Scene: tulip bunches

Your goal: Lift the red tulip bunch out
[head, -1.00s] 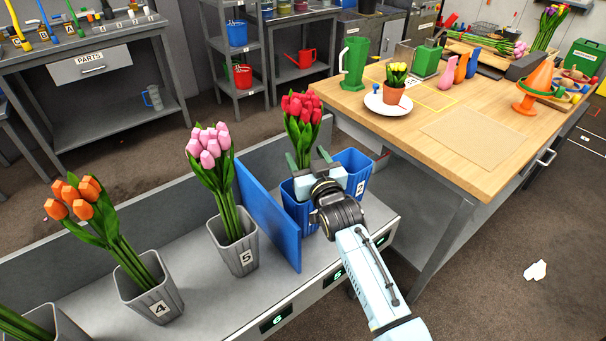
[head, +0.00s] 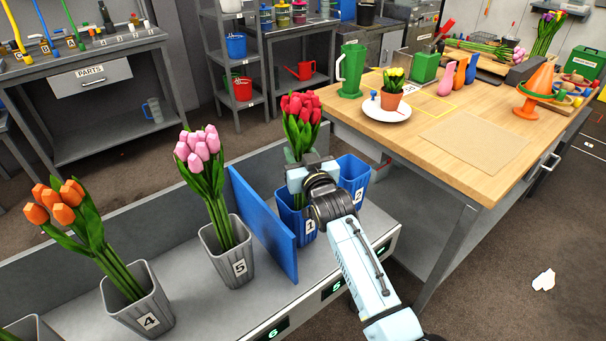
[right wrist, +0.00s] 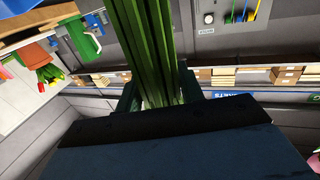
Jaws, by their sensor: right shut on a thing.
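The red tulip bunch (head: 301,107) stands upright in the blue bucket marked 1 (head: 291,217), right of the blue divider. My right gripper (head: 301,163) is at its stems, just above the bucket rim. In the right wrist view the green stems (right wrist: 150,50) run between the fingers of my right gripper (right wrist: 158,92), which is shut on them. The lower stems are hidden by the gripper and bucket. My left gripper is not in view.
The blue divider (head: 262,222) stands close left of bucket 1, and the blue bucket marked 2 (head: 353,178) is close right. Pink tulips (head: 202,160) in bucket 5 and orange tulips (head: 62,208) in bucket 4 stand left. A wooden table (head: 440,135) is at right.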

